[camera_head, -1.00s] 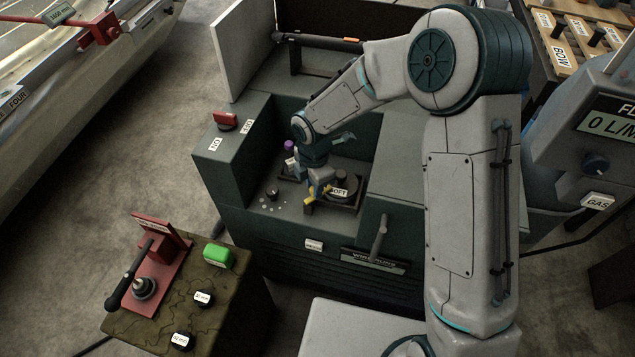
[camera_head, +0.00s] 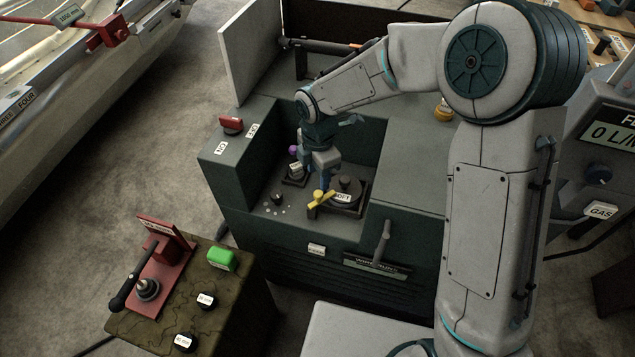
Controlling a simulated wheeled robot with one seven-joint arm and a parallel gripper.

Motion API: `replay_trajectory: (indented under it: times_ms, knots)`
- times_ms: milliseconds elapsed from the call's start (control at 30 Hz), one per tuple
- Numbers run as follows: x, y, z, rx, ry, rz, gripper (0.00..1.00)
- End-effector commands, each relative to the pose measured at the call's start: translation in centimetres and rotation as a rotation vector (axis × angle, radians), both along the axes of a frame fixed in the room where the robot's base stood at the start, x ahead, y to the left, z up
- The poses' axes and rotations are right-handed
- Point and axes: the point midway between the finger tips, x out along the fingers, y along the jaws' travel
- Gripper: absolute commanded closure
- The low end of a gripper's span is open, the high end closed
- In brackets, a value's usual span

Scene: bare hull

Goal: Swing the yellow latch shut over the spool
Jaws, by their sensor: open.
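The yellow latch (camera_head: 321,199) is a short bar at the front left of the spool, in the recessed bay of the dark green machine. It slants from lower left to upper right. The dark round spool (camera_head: 350,184) lies flat on a black base, with a white label reading "OFT" in its visible part. The latch's right end is close to the spool's front left edge; I cannot tell if it overlaps it. My gripper (camera_head: 325,185) is open, pointing down just behind and above the latch. Its fingers partly hide the spool's left side; contact with the latch is unclear.
A purple-topped part (camera_head: 293,150) and a small black knob (camera_head: 277,199) are left of my gripper. The bay walls enclose the back and sides. A grey lever (camera_head: 382,242) stands at the front right. A red-and-black lever fixture (camera_head: 150,265) is on the bench at lower left.

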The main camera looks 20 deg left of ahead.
Motion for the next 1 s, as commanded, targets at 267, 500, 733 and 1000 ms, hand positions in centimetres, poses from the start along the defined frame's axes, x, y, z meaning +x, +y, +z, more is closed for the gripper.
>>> replay_trajectory:
  times_ms: [267, 500, 733, 1000]
  knots:
    - [0.0, 0.0, 5.5, 0.001, -0.002, -0.001, 0.55]
    - [0.0, 0.0, 6.9, 0.001, -0.001, 0.0, 0.55]
    - [0.0, 0.0, 6.9, 0.0, 0.0, 0.001, 0.55]
    - [0.0, -0.1, 7.0, -0.001, -0.002, -0.007, 0.55]
